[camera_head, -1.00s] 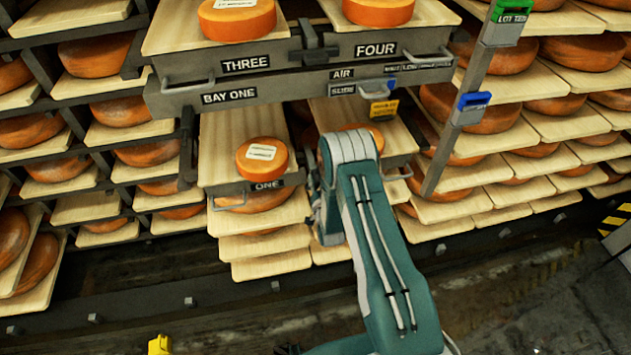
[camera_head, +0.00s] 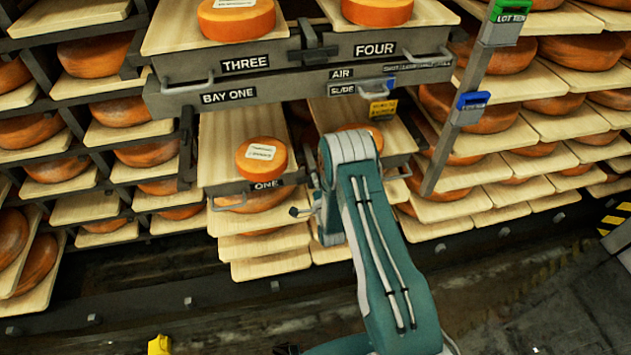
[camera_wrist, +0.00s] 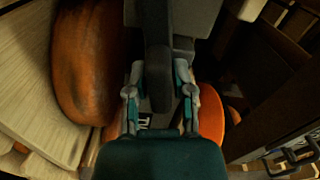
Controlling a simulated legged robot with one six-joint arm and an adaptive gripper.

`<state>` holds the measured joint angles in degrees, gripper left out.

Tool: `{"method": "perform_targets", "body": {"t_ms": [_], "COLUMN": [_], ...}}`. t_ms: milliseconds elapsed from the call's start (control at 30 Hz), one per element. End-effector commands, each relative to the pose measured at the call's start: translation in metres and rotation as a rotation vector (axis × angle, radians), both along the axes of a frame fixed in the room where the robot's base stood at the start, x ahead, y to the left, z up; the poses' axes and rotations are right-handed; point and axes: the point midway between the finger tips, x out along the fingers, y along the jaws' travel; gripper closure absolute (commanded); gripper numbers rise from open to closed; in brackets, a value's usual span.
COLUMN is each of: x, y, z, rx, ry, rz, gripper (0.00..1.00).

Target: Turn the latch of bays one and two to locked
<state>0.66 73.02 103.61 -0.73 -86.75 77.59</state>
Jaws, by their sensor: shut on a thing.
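The bay one drawer, labelled ONE (camera_head: 267,185), holds an orange cheese wheel (camera_head: 261,158) on a wooden board. The bay two drawer (camera_head: 398,135), to its right, is partly hidden behind my arm. In the wrist view, a dark upright latch handle (camera_wrist: 158,75) stands between the two fingers of my gripper (camera_wrist: 159,97). The gripper is shut on this handle. In the head view my arm hides most of the gripper and latch. A small grey knob-ended part (camera_head: 299,212) sticks out left of my arm; I cannot tell whether it is latch or gripper.
Above are bays labelled THREE (camera_head: 245,64) and FOUR (camera_head: 375,49), with a dark latch (camera_head: 318,50) between them. A slanted grey post (camera_head: 455,140) with coloured tags stands right. Racks of cheese flank both sides. Open floor (camera_head: 200,320) lies in front.

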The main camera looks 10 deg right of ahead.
Motion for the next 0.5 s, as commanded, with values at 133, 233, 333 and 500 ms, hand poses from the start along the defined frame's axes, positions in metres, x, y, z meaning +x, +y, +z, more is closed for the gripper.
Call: {"method": "perform_targets", "body": {"t_ms": [133,233,333,500], "x": [0.0003,0.0002,0.0000,-0.0002], "y": [-0.0020,-0.0022,-0.0024,-0.0027], "z": [-0.0019,-0.0024,-0.0029,-0.0035], "rx": [0.094,0.145,0.182,0.221], "ry": [0.004,0.005,0.006,0.007], "rz": [-0.004,-0.005,-0.005,-0.006], "gripper": [1.00,1.00,1.00,1.00]}}
